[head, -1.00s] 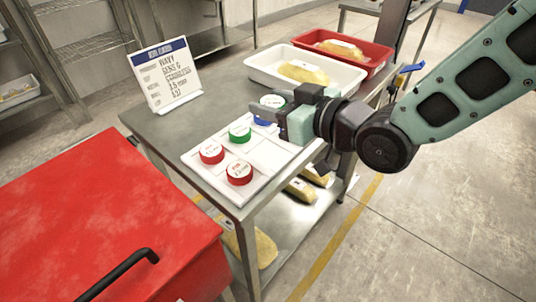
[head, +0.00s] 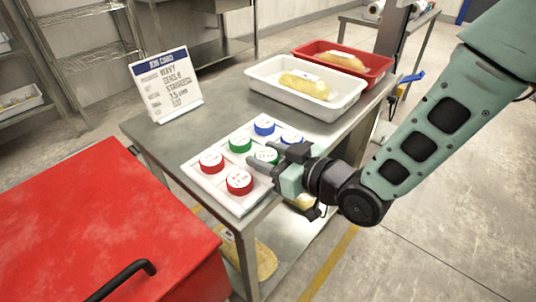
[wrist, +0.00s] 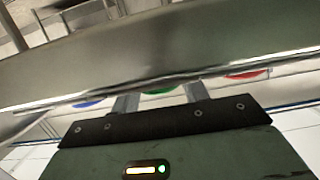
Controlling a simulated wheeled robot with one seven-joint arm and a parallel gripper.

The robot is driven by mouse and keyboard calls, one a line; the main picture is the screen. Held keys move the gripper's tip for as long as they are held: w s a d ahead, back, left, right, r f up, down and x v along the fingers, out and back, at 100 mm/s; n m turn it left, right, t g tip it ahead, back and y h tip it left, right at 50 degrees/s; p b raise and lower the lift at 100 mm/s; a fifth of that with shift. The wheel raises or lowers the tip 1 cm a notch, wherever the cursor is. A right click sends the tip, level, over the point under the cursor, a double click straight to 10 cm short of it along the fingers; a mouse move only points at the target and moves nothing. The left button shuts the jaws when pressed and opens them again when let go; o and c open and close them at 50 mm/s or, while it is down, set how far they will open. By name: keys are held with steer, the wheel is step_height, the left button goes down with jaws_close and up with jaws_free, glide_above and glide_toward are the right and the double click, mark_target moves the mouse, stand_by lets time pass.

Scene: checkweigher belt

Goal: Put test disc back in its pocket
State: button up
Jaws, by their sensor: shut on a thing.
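My gripper (head: 278,158) is low over the right side of the white pocketed tray (head: 228,203), shut on a green-sided disc with a white top (head: 265,155). The disc is level, at the right middle place of the tray; I cannot tell whether it touches the pocket floor. Another green disc (head: 240,144) sits to its left. Two red discs (head: 211,162) are at the near end and two blue discs (head: 264,126) at the far end. In the wrist view the fingers (wrist: 160,98) flank a strip of green (wrist: 160,91), with most of the tray hidden.
The tray lies at the near end of a steel table (head: 222,97). A job card (head: 166,86) stands at the back left. A white bin (head: 262,83) and a red bin (head: 375,70), each with a yellow pack, stand at the far end. A red lid (head: 100,215) is front left.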

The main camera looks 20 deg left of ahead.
steer(key=shift+f, duration=0.1)
steer(key=o, duration=1.1)
steer(key=shift+c, duration=0.2)
steer(key=shift+r, duration=0.25)
steer(key=v, duration=1.2)
steer(key=shift+p, duration=0.35)
steer(key=shift+f, duration=0.1)
